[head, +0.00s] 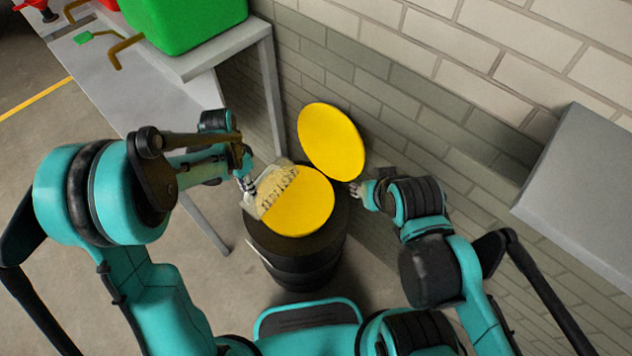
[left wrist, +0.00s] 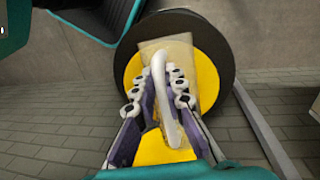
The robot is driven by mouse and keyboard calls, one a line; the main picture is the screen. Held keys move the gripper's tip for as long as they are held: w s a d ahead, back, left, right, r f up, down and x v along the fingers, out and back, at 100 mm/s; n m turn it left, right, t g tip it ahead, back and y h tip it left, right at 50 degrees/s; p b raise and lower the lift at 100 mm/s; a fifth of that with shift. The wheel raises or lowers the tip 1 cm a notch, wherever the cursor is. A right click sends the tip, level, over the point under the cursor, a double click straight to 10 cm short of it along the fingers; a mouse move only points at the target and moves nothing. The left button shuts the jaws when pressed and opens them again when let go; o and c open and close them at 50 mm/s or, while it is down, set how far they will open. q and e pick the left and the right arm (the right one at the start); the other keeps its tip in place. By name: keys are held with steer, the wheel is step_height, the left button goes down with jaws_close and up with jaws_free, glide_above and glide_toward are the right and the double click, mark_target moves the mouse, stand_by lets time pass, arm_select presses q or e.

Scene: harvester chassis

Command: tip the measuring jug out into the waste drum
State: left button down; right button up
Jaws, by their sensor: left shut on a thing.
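The measuring jug (head: 268,194) is clear with pale scale markings. My left gripper (head: 248,184) is shut on its white handle, which shows between the fingers (left wrist: 163,98) in the left wrist view. The jug is over the left part of the waste drum's top and looks tilted; whether it touches the drum and what it holds I cannot tell. The waste drum (head: 295,262) is black with a round yellow area (head: 308,212) on top. My right gripper (head: 356,189) is just right of the drum's top, too small to read its fingers.
A yellow disc (head: 331,142), like a lid, stands up behind the drum near the brick wall. A grey bench (head: 150,88) at the left bears a green container (head: 190,22) and small tools. A grey box-like surface (head: 585,185) juts in at the right.

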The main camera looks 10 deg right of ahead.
arm_select(q)
steer(key=s+d+f+m+t+y, duration=0.1)
steer(key=d+m+t+y, duration=0.2)
steer(key=d+m, duration=1.4)
steer(key=m+y+b, duration=0.1)
steer(key=m, duration=0.2)
steer(key=shift+m, duration=0.4)
